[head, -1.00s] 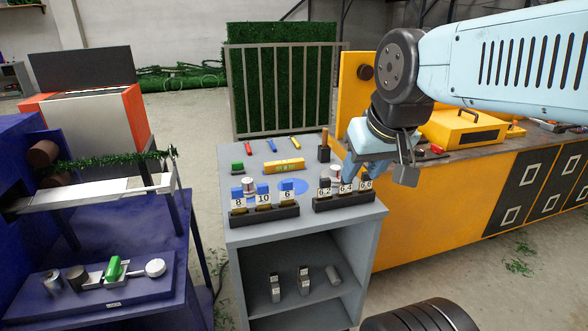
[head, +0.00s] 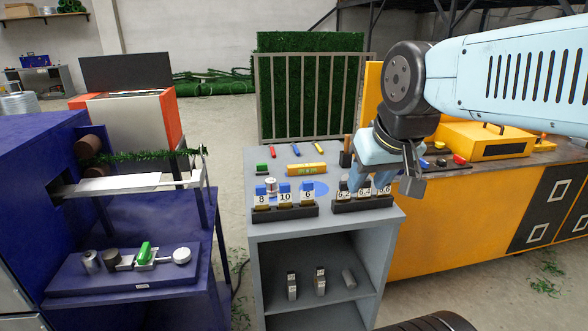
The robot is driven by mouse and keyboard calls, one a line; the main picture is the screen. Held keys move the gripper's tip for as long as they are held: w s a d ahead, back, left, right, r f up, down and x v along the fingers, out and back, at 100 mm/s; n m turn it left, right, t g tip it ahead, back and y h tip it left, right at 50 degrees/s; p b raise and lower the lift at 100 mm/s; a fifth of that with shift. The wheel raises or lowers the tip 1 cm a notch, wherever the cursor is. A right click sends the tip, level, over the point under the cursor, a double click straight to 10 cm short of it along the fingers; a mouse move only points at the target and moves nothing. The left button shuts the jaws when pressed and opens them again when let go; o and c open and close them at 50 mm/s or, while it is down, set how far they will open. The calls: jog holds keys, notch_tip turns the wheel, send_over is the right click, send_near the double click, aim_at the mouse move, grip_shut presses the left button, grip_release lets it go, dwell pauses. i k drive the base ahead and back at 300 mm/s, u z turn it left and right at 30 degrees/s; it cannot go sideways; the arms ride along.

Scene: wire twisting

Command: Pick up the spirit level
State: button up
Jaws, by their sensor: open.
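The spirit level (head: 306,169) is a short yellow-orange bar with green vials. It lies flat near the middle of the grey cabinet's top, behind the numbered blocks. My gripper (head: 369,184) hangs at the right side of the cabinet top, to the right of the level and apart from it.
The grey cabinet (head: 330,233) carries two racks of numbered blocks (head: 285,210) (head: 362,204) in front of the level. Red, blue and yellow markers (head: 296,150) lie behind it. A yellow workbench (head: 455,240) is at right, a blue machine (head: 45,165) at left.

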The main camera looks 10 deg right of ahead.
aim_at(314, 168)
jog(key=i, duration=0.85)
jog(key=z, duration=0.05)
